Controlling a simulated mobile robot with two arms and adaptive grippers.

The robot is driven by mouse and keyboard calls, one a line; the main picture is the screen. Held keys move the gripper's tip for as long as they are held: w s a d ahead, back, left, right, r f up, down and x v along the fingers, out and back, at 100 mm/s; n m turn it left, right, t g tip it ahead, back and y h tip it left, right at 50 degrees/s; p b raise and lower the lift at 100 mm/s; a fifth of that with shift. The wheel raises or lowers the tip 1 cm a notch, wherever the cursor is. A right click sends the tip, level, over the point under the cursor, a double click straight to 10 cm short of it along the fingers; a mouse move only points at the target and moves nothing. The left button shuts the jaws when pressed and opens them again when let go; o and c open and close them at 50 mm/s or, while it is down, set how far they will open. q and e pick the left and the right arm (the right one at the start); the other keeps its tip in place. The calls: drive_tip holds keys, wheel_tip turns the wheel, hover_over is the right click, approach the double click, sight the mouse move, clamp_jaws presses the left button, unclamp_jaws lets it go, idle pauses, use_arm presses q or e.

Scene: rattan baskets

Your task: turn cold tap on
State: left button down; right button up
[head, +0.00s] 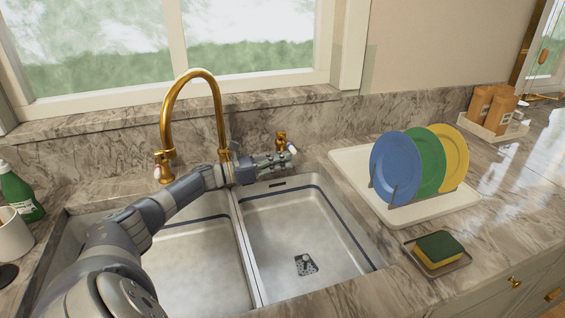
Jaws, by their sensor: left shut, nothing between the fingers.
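A gold gooseneck faucet (195,85) rises behind the double sink, in front of the window. A tap handle with gold body and white lever (161,168) stands at the left of the spout. Another gold tap handle (281,138) with a white tip stands at the right. I cannot read a hot or cold mark on either. My left gripper (288,153) reaches across the sink, shut, with its fingertips at or very near the right handle's white lever. I cannot tell whether they touch. My right gripper is not in view.
The double sink (243,245) is empty. A white rack board (350,160) with blue, green and yellow plates stands right. A sponge (439,248) lies on a small tray at the front right. A green bottle (17,190) and white cup (14,236) stand left.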

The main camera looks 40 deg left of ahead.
sight(291, 148)
use_arm(q)
drive_tip(key=shift+r, duration=0.2)
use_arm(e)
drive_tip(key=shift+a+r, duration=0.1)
use_arm(q)
wheel_tip(291, 148, up, 4)
drive_tip(key=n, duration=0.1)
drive_tip(key=n+p, duration=0.2)
drive_tip(key=shift+s+d+f+n, duration=0.1)
drive_tip(key=shift+d+f+n, duration=0.05)
drive_tip(key=shift+f+n, duration=0.15)
drive_tip(key=shift+w+a+r+n+p, duration=0.15)
drive_tip(key=shift+a+r+n+p, duration=0.15)
drive_tip(key=shift+r+n, duration=0.55)
drive_tip(key=shift+w+a+r+n+p, duration=0.15)
drive_tip(key=shift+a+r+n, duration=0.1)
drive_tip(key=shift+r+n, duration=0.55)
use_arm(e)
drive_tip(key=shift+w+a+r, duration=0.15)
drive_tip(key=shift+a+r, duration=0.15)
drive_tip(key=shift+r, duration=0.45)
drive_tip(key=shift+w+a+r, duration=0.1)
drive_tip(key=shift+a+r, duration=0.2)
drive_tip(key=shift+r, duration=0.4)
use_arm(q)
drive_tip(key=shift+r, duration=0.2)
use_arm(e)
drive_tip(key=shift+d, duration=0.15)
use_arm(q)
drive_tip(key=shift+s, duration=0.1)
